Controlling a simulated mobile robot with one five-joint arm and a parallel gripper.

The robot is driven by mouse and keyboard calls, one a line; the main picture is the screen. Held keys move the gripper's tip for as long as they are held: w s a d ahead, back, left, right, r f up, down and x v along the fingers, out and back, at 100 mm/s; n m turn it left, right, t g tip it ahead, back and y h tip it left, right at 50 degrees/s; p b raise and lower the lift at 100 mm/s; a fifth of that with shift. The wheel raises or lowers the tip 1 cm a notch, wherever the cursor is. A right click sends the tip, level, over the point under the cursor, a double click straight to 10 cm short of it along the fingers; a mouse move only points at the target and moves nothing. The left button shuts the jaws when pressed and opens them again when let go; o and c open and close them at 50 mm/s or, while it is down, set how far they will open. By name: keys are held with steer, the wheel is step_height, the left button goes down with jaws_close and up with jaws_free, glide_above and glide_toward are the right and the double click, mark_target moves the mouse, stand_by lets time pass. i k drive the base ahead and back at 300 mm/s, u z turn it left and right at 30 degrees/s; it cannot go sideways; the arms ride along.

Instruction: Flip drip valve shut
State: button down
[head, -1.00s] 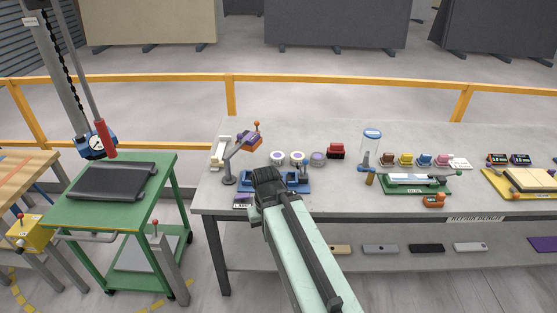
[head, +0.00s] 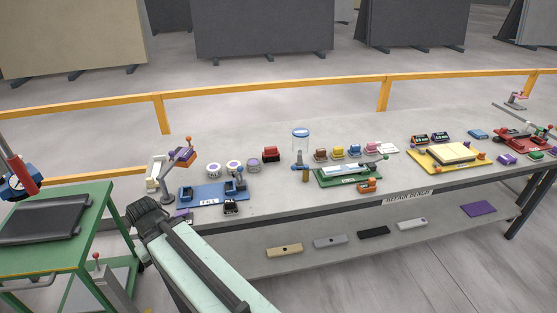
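A clear upright cylinder with a blue lid (head: 300,142) stands on the repair bench, left of the green fixture. A small tan upright part (head: 306,175) shows at its foot; it may be the drip valve's lever, but it is too small to tell its setting. My pale green arm reaches in from the bottom, and its dark joint end is at the bench's front left corner, well left of the cylinder. My gripper's fingers cannot be made out, and nothing of mine touches the cylinder.
A blue fixture (head: 204,194) with a small black item (head: 232,207) lies left of the cylinder. A green fixture (head: 349,178), an orange item (head: 367,185) and a yellow tray (head: 419,163) lie to the right. A green cart (head: 95,220) stands left.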

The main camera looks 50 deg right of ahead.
mark_target(294, 168)
steer(key=i, duration=1.45)
steer(key=z, duration=0.05)
